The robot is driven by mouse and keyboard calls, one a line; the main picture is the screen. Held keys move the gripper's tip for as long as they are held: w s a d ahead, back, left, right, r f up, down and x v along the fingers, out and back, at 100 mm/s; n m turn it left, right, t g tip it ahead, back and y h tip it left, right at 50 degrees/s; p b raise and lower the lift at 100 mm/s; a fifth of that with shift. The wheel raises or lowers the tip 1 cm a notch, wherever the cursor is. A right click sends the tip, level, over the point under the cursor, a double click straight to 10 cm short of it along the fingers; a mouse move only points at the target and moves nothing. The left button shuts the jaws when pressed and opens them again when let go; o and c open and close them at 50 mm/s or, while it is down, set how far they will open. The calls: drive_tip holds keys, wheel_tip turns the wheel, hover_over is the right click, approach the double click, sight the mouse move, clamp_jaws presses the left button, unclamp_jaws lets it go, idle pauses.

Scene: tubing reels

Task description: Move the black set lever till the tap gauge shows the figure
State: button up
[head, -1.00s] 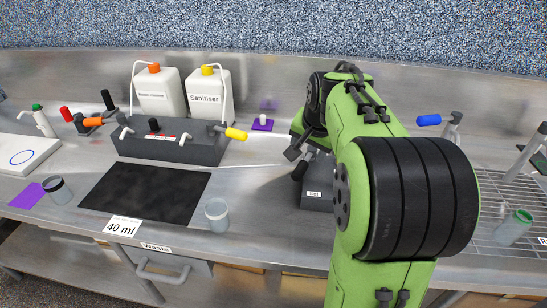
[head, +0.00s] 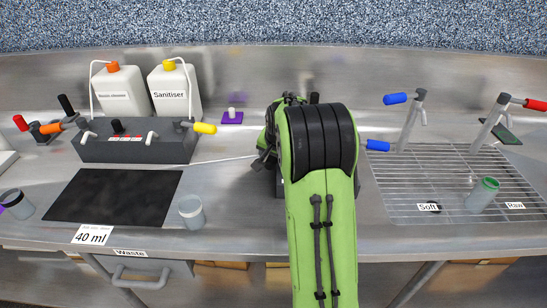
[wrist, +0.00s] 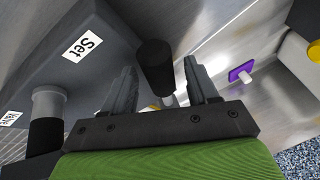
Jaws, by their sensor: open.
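In the wrist view my gripper (wrist: 157,72) is open, with one finger on each side of a black lever (wrist: 155,58). I cannot tell whether either finger touches it. A grey box with a "Set" label (wrist: 82,44) stands beside it. A second black-gripped part (wrist: 45,135) is at the left edge, by a partly cut-off label. In the head view my own arm hides most of that box and the gripper. A card reading "40 ml" (head: 92,235) is on the counter's front edge. I cannot make out the tap gauge's reading.
A grey tap block (head: 135,150), white jugs (head: 122,92) and a black mat (head: 115,195) are to the left. A blue-handled tap (head: 408,115) and a wire rack (head: 445,165) are at right.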

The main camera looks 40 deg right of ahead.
clamp_jaws()
idle(0.3)
drive_tip(key=shift+w+a+r+m+g+h+p, duration=0.1)
drive_tip(key=shift+w+a+m+g+h+p, duration=0.35)
drive_tip(key=shift+w+m, duration=0.5)
drive_tip(key=shift+w+a+f+m+g+h+p, duration=0.15)
drive_tip(key=shift+w+a+m+h+p, duration=0.25)
drive_tip(key=shift+w+m, duration=0.5)
drive_tip(key=shift+w+a+r+m+g+h+p, duration=0.25)
drive_tip(key=shift+w+m+p, duration=0.4)
drive_tip(key=shift+m, duration=0.5)
drive_tip(key=shift+f, duration=0.1)
unclamp_jaws()
